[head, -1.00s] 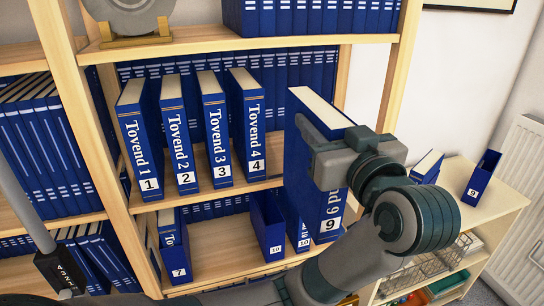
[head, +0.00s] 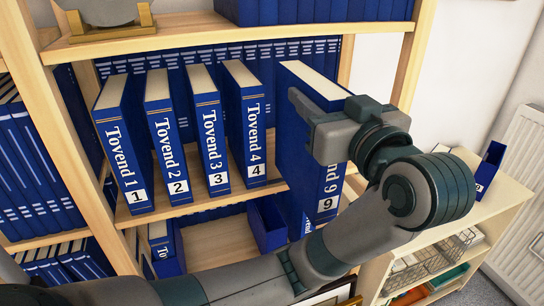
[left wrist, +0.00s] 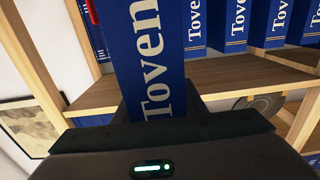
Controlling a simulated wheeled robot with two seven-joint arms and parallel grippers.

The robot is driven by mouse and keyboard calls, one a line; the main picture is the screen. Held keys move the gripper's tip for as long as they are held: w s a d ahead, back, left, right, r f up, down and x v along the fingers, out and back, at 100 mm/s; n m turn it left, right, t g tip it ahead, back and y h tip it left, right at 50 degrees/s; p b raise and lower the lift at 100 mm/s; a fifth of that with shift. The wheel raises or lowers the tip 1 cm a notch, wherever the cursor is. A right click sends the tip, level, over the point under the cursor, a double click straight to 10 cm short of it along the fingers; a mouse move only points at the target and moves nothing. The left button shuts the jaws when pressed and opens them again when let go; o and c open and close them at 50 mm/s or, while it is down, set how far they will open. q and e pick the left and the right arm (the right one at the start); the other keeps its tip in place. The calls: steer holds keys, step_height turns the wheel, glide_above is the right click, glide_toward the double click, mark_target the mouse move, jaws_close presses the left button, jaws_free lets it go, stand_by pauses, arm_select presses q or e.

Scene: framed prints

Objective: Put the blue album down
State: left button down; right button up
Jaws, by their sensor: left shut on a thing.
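The blue album marked Tovend 9 (head: 300,170) is upright at the right end of the shelf row, just right of Tovend 4 (head: 245,125). My left gripper (head: 314,122) is shut on it from the right, and the gripper hides part of its spine. In the left wrist view the held album (left wrist: 150,60) rises from the jaws with its white lettering partly visible. Tovend 1 (head: 122,145), Tovend 2 (head: 170,135) and Tovend 3 (head: 208,130) stand to the left. My right gripper is not in view.
The shelf board (head: 190,208) runs under the albums. A lower compartment holds a blue box (head: 266,225) beside bare wood. A radiator (head: 525,170) is far right.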

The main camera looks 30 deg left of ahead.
arm_select(q)
steer(key=shift+s+r, duration=0.1)
steer(key=shift+w+a, duration=0.25)
steer(key=shift+w, duration=0.05)
steer(key=x, duration=1.7)
steer(key=shift+a, duration=0.2)
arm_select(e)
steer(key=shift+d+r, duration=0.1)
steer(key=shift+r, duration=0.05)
arm_select(q)
steer(key=shift+w, duration=0.15)
